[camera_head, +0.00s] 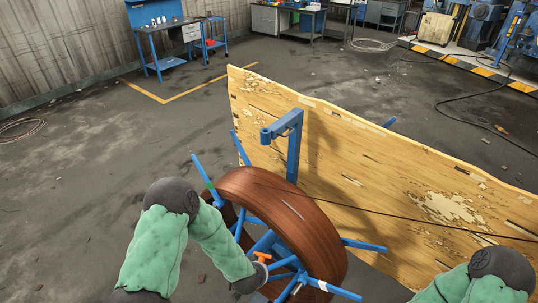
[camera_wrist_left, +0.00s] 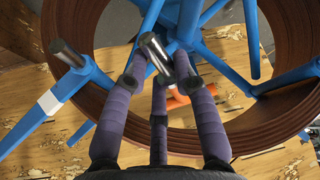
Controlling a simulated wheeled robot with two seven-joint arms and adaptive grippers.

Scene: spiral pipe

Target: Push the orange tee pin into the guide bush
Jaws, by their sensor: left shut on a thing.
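The orange tee pin (camera_head: 262,257) is at the blue spoked reel, in front of its hub. My left gripper (camera_head: 258,268) comes in from the left and is partly hidden by its own wrist. In the left wrist view, the purple fingers of my left gripper (camera_wrist_left: 155,78) are shut around the tee pin (camera_wrist_left: 178,101). Its steel shaft (camera_wrist_left: 154,55) points up and away between the fingertips, toward blue reel parts. I cannot make out the guide bush for sure, or whether the shaft touches it. My right arm shows at bottom right, its gripper out of frame.
Brown pipe (camera_head: 315,222) is coiled around the reel, with blue spokes (camera_head: 365,246) sticking out. A worn wooden board (camera_head: 370,170) stands behind it, with a blue bracket (camera_head: 294,145) in front. Another steel stub (camera_wrist_left: 68,53) shows at left in the wrist view.

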